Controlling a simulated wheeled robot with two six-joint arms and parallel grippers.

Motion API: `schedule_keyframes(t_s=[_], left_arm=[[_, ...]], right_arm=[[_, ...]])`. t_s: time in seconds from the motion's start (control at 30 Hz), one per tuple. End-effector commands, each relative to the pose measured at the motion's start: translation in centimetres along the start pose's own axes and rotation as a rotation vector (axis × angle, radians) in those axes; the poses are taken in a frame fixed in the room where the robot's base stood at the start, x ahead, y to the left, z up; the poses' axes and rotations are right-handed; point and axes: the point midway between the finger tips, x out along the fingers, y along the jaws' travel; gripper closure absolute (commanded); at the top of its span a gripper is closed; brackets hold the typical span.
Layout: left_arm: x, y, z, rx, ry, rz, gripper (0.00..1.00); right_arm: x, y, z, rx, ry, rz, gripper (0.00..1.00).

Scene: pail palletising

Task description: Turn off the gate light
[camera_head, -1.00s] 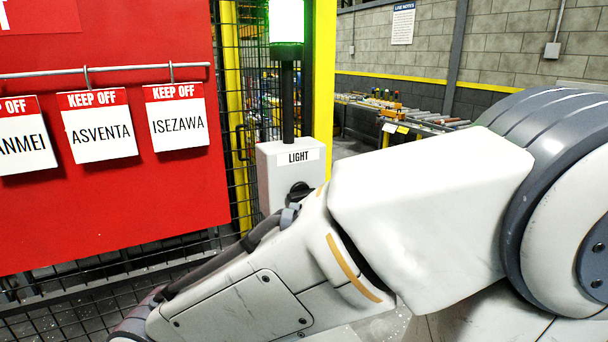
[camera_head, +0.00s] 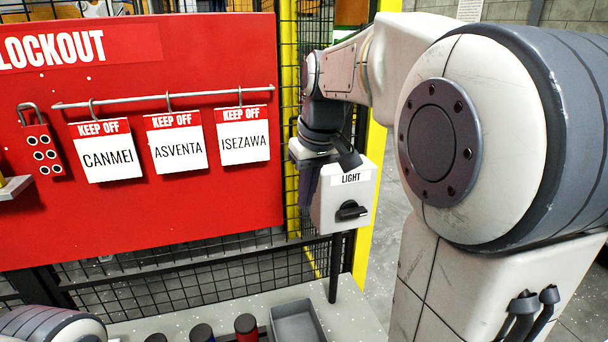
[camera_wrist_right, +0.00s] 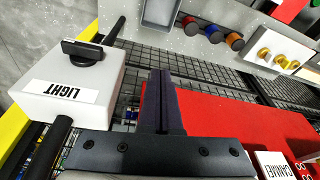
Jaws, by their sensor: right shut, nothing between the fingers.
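The white switch box labelled LIGHT (camera_head: 330,207) stands on a dark post beside the yellow gate post. Its black rotary knob (camera_head: 352,211) has its handle lying roughly level in the head view. My right gripper (camera_head: 306,192) is shut and empty, pointing down at the box's left side, apart from the knob. In the right wrist view its closed fingers (camera_wrist_right: 163,95) are beside the box (camera_wrist_right: 70,92), with the knob (camera_wrist_right: 82,52) to their left. My left gripper is out of view.
A red lockout board (camera_head: 150,215) with several KEEP OFF tags stands left of the box, before black mesh. Below is a bench with a grey tray (camera_head: 297,325) and coloured cylinders (camera_head: 247,328). Floor is clear right of the yellow post (camera_head: 365,250).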

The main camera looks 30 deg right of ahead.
Motion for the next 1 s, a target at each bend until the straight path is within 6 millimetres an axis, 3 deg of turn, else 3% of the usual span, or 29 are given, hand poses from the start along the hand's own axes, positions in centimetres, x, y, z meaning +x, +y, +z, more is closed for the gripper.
schedule_keyframes(t_s=[0.03, 0.1, 0.2, 0.3, 0.77, 1.0], left_arm=[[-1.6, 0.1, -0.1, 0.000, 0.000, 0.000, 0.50], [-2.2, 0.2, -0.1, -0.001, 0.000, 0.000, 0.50], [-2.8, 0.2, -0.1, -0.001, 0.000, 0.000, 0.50], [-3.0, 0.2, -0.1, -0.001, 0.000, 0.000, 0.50], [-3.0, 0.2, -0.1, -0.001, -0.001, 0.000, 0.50], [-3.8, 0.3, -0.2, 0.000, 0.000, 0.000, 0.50]], right_arm=[[-2.7, 3.1, -0.8, 0.057, 0.017, 0.023, 1.00], [-4.7, 6.0, -1.2, 0.106, 0.032, 0.045, 1.00], [-6.7, 8.9, -1.2, 0.153, 0.044, 0.068, 1.00], [-7.6, 10.4, -1.0, 0.175, 0.050, 0.080, 1.00], [-7.2, 10.7, -1.0, 0.179, 0.051, 0.083, 1.00], [-3.6, 11.0, -1.1, 0.180, 0.046, 0.081, 1.00]])
